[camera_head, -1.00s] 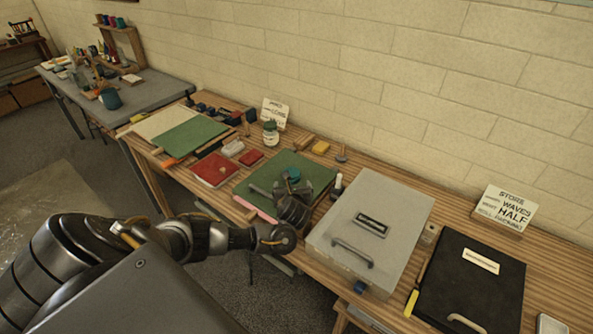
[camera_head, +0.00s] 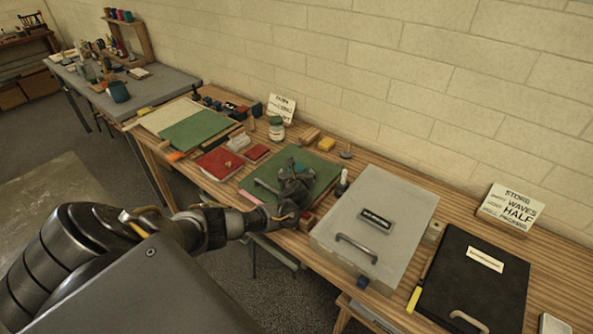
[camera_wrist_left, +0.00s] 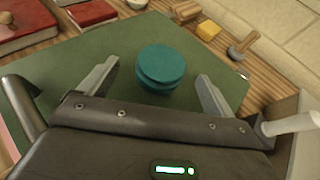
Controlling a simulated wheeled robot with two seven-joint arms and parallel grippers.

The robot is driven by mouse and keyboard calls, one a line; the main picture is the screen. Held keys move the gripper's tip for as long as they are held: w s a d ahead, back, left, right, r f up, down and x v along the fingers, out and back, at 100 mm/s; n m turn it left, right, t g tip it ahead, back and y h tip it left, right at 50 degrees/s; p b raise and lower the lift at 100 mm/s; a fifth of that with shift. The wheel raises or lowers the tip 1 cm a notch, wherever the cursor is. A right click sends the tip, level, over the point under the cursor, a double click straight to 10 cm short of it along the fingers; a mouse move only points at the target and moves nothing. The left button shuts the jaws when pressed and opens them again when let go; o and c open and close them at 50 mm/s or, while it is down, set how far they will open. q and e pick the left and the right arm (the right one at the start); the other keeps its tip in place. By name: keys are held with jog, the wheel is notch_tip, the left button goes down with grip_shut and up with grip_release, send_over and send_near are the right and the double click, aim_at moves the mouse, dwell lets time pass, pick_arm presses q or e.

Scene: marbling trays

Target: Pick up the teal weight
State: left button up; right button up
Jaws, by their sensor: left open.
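The teal weight (camera_wrist_left: 162,68) is a short round piece with a groove around its side. It stands on the green board (camera_wrist_left: 60,75) in the left wrist view. In the head view only a small part of the teal weight (camera_head: 299,167) shows behind my left gripper (camera_head: 296,176). In the left wrist view my left gripper (camera_wrist_left: 155,80) is open, with one finger on each side of the weight's near part. My right gripper is not in view.
A grey case (camera_head: 400,215) with a handle stands right of the green board, and a black case (camera_head: 490,280) lies farther right. Red books (camera_head: 219,164) lie to the left. A white-topped peg (camera_head: 343,178), a yellow block (camera_head: 326,144) and a lidded jar (camera_head: 276,129) stand nearby.

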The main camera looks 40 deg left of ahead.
aim_at(297, 169)
pick_arm(q)
jog(key=shift+x, duration=1.7)
jog(key=shift+d, duration=0.15)
jog(key=shift+c, duration=0.3)
jog(key=c, duration=1)
jog(key=shift+w+r, duration=0.1)
jog(key=c, duration=0.6)
jog(key=shift+c, duration=0.2)
jog(key=shift+r, duration=0.4)
notch_tip(297, 169, up, 2)
jog(key=shift+r, duration=0.25)
jog(key=s+a+r+b, duration=0.3)
jog(key=s+a+r, duration=0.2)
jog(key=s+r, duration=0.4)
jog(key=s, duration=0.4)
jog(key=shift+r+b, duration=0.3)
jog(key=shift+b, duration=0.05)
